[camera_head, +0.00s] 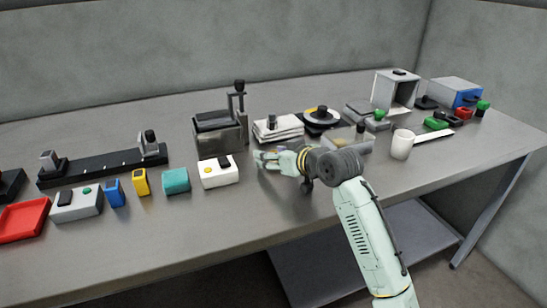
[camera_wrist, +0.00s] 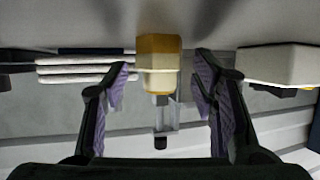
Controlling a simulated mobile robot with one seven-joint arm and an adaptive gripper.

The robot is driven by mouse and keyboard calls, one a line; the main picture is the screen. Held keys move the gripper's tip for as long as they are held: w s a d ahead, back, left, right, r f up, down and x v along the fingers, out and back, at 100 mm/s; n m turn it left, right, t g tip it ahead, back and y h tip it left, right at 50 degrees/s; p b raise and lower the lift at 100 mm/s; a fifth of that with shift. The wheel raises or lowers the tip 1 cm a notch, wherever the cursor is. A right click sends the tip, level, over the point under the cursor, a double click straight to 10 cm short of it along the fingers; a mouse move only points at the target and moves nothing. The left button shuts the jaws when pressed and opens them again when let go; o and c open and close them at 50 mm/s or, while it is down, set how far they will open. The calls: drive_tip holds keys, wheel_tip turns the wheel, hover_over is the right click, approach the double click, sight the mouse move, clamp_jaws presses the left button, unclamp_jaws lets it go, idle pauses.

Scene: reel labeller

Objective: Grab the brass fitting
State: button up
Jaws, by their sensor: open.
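The brass fitting (camera_wrist: 158,62) is a faceted, gold and cream piece in the upper middle of the wrist view, where the scene looks upside down. My gripper (camera_wrist: 161,85) is open, with one purple-padded finger on each side of the fitting in the picture. Gaps show on both sides, and neither finger appears to touch it. I cannot tell how deep it sits between the fingers. In the head view my gripper (camera_head: 264,160) is low over the table's middle, pointing left. The fitting cannot be made out clearly there.
A white box with a yellow button (camera_head: 219,172) stands left of my gripper. A stack of white plates (camera_head: 278,128) and a grey press (camera_head: 220,132) stand behind it. A white mug (camera_head: 402,144) is to the right. The table front (camera_head: 270,215) is clear.

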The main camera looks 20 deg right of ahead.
clamp_jaws()
idle(0.7)
